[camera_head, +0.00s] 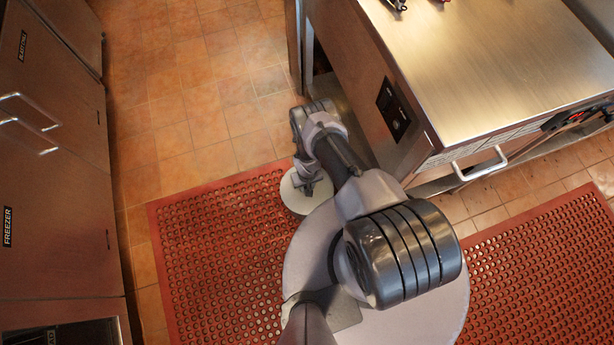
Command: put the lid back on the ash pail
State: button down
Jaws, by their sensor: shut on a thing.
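My gripper (309,187) points down at the end of my arm, over the red mat. It is shut on a pale grey round lid (294,202), which lies flat beneath the fingers. The fingertips are small and partly hidden by my wrist, so how they grip the lid is unclear. My arm and base cover part of the lid's near right side. I cannot tell its height above the floor. The ash pail is not visible in this view.
A red perforated mat (205,250) covers the floor, with tiles (190,80) beyond. A freezer cabinet (50,230) stands at left. A steel counter (490,70) with a handle (482,165) stands close on the right of my arm. The tiled aisle between is clear.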

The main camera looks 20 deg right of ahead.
jog(key=shift+f, duration=0.6)
jog(key=c, duration=1)
grip_release()
